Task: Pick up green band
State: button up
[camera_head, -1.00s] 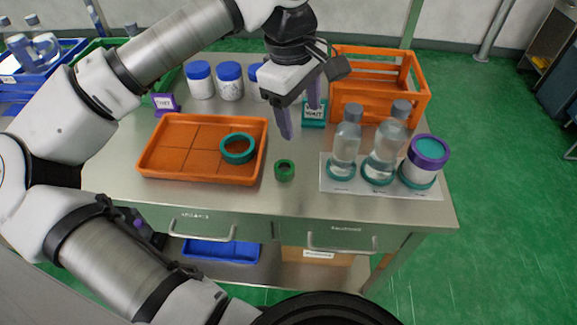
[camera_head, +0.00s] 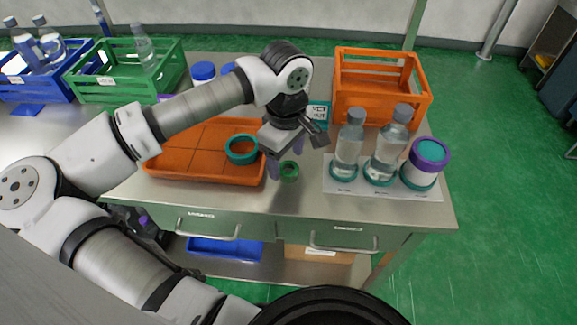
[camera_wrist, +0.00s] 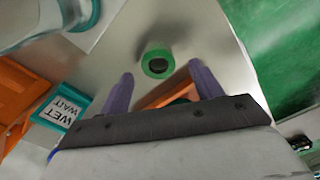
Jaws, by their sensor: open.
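The green band (camera_head: 290,178) is a small ring lying on the steel table, just right of the orange tray. In the wrist view the band (camera_wrist: 146,62) lies beyond the fingertips, between the lines of the two fingers. My gripper (camera_head: 286,165) is open and empty, its purple fingers pointing down close to the band. In the wrist view the gripper (camera_wrist: 161,69) shows its fingers well apart. I cannot tell the exact height of the tips over the table.
A larger teal band (camera_head: 242,161) lies in the orange tray (camera_head: 180,178). An orange crate (camera_head: 380,105) and a WET/WAIT sign (camera_head: 318,112) are behind. The table's front edge is near.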

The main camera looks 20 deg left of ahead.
jog(key=shift+f, duration=1.4)
jog(key=c, duration=1.1)
jog(key=shift+o, duration=0.2)
notch_tip(320, 180, up, 19)
jog(key=shift+f+b, duration=0.15)
jog(key=shift+b, duration=1.05)
jog(key=shift+r, duration=0.7)
jog(key=shift+r, duration=0.1)
jog(key=shift+r+p, duration=0.45)
